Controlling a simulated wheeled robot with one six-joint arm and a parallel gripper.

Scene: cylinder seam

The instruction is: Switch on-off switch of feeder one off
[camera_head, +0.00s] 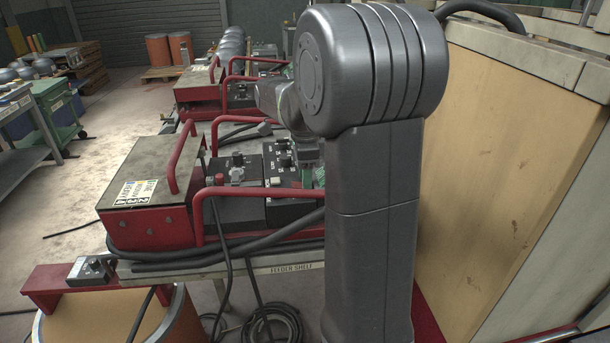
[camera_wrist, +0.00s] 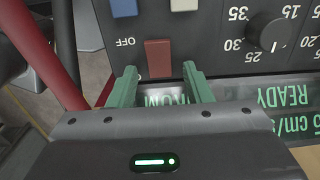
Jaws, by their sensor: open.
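In the wrist view my gripper (camera_wrist: 161,76) is open. Its two green fingers stand apart, close to a dark control panel (camera_wrist: 215,50), with nothing held between them. A red switch (camera_wrist: 158,57) lies just beyond the gap between the fingertips. An "OFF" label (camera_wrist: 124,41) is printed beside it; the switch's position cannot be told. In the head view the gripper is near the control boxes (camera_head: 277,170) of the nearer red-framed feeder (camera_head: 150,225), partly hidden behind my arm. The feeder's number cannot be read.
A blue switch (camera_wrist: 124,7), a white switch (camera_wrist: 184,4) and a black dial (camera_wrist: 267,32) share the panel. Red tube handles (camera_head: 178,160) rise around the near feeder. A second feeder (camera_head: 200,88) stands behind. A tan-sided cabinet (camera_head: 500,170) is close on the right.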

